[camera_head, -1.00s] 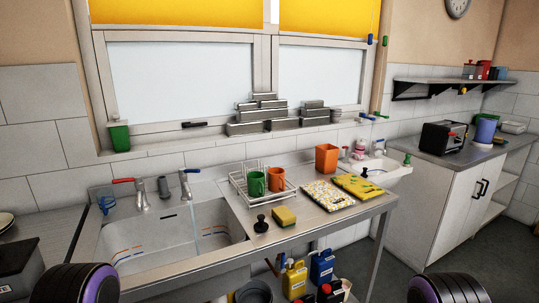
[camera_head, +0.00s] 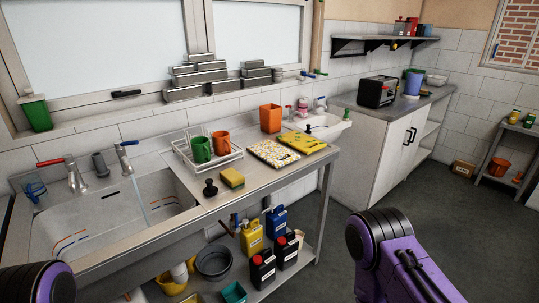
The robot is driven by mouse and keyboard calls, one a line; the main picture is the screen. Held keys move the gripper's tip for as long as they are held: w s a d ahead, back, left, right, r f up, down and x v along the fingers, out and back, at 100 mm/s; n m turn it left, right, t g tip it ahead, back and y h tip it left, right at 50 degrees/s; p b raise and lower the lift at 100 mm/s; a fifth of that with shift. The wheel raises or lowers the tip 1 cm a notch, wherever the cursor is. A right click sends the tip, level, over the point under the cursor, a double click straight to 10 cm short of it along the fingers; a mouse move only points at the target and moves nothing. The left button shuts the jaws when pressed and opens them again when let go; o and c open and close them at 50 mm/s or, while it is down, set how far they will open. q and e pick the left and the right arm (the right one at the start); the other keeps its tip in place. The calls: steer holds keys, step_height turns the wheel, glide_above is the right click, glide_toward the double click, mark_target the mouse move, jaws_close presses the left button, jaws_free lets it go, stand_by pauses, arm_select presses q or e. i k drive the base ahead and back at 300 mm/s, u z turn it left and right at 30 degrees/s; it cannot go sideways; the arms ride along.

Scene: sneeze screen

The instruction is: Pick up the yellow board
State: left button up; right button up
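The yellow board (camera_head: 303,142) lies flat on the metal counter, toward its right end. A white board with a coloured speckled pattern (camera_head: 273,154) lies just to its left. Parts of my arms show at the bottom left and bottom right, well in front of the counter and apart from the board. Neither of my grippers shows, so what they hold cannot be seen.
On the counter (camera_head: 228,204) stand an orange container (camera_head: 270,118), a dish rack (camera_head: 207,155) with green and orange mugs, a sponge (camera_head: 232,177) and a black-handled plug (camera_head: 210,188). The sink (camera_head: 110,220) is at left. Bottles stand on the lower shelf.

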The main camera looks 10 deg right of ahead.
mark_target(277, 156)
steer(key=z, duration=1.4)
steer(key=i, duration=1.95)
steer(key=u, duration=0.6)
